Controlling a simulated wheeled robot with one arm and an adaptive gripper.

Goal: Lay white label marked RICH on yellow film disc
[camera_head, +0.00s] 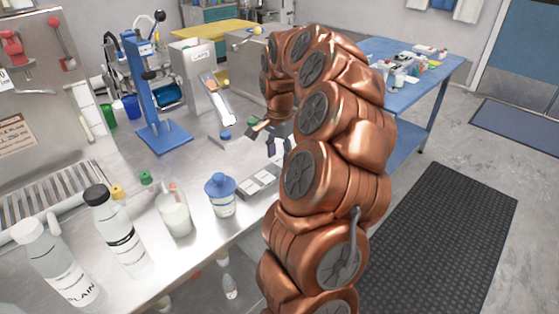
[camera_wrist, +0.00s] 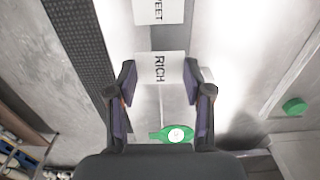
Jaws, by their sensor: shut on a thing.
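The white label marked RICH (camera_wrist: 158,68) is between the two fingertips of my gripper (camera_wrist: 160,82) in the wrist view, with its print facing the camera. My gripper is shut on it, one finger at each side edge. In the head view my gripper (camera_head: 272,140) is low over the steel counter, partly hidden by my copper-coloured arm. I cannot pick out the yellow film disc in either view. A green tabbed disc with a white centre (camera_wrist: 175,134) lies below the label in the wrist view.
A second white label ending in "EET" (camera_wrist: 147,11) lies beyond RICH. A grey compartmented tray (camera_head: 258,184) and a blue-lidded cup (camera_head: 221,197) stand near the counter's front edge. Bottles (camera_head: 119,234) stand at front left, a blue press (camera_head: 160,135) behind.

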